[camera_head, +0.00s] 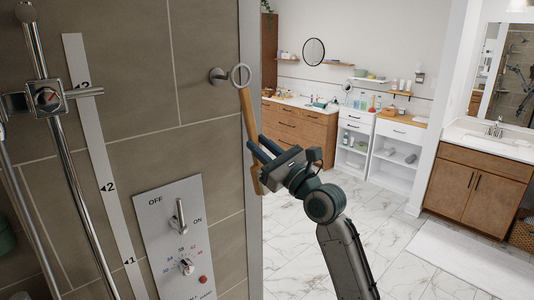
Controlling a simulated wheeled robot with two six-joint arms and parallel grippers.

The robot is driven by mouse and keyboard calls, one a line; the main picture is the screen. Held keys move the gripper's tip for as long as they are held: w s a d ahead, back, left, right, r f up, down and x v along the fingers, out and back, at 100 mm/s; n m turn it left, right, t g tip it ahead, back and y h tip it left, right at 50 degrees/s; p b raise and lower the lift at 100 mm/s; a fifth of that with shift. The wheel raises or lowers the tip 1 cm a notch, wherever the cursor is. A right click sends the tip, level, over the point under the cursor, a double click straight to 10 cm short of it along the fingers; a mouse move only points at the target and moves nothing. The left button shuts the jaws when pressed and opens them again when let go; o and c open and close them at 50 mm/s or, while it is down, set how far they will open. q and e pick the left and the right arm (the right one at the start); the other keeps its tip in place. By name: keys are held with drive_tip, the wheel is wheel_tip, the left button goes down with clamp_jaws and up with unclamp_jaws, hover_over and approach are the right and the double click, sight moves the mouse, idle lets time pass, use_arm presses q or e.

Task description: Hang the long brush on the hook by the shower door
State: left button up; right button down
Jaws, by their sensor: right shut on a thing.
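The long brush (247,112) has a tan wooden handle and hangs nearly upright, with a pale ring (241,75) at its top. My right gripper (262,156) is shut on the handle below the ring; its fingers hide part of the handle. The hook (217,76) is a round metal mount on the brown tiled wall, just left of the ring. Its peg points toward the ring and they overlap in the picture; I cannot tell whether the ring is around the peg. My left gripper is not in view.
A shower control panel (180,240) and a chrome shower rail (70,160) are on the tiled wall at left. The wall edge (251,215) is close beside the brush. Beyond lie open marble floor (300,245), wooden cabinets (300,127) and a sink vanity (470,180).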

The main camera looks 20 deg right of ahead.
drive_tip(key=shift+w+a+f, duration=0.1)
drive_tip(key=shift+w, duration=0.1)
drive_tip(key=shift+w+b, duration=0.15)
drive_tip(key=shift+b, duration=0.3)
drive_tip(key=shift+w+a+f+b, duration=0.1)
drive_tip(key=shift+w+a+b, duration=0.15)
drive_tip(key=shift+w+b, duration=0.25)
drive_tip(key=shift+w+a+b, duration=0.2)
drive_tip(key=shift+w+b, duration=0.15)
drive_tip(key=shift+w, duration=0.15)
use_arm(q)
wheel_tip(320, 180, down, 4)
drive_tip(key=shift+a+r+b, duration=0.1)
drive_tip(key=shift+b, duration=0.35)
use_arm(e)
drive_tip(key=w, duration=0.1)
drive_tip(key=w+f, duration=0.1)
drive_tip(key=a, duration=0.1)
drive_tip(key=shift+w+f, duration=0.25)
drive_tip(key=shift+w, duration=0.15)
drive_tip(key=shift+f, duration=0.15)
drive_tip(key=c, duration=1.2)
unclamp_jaws()
drive_tip(key=shift+w, duration=0.1)
drive_tip(key=shift+o, duration=0.2)
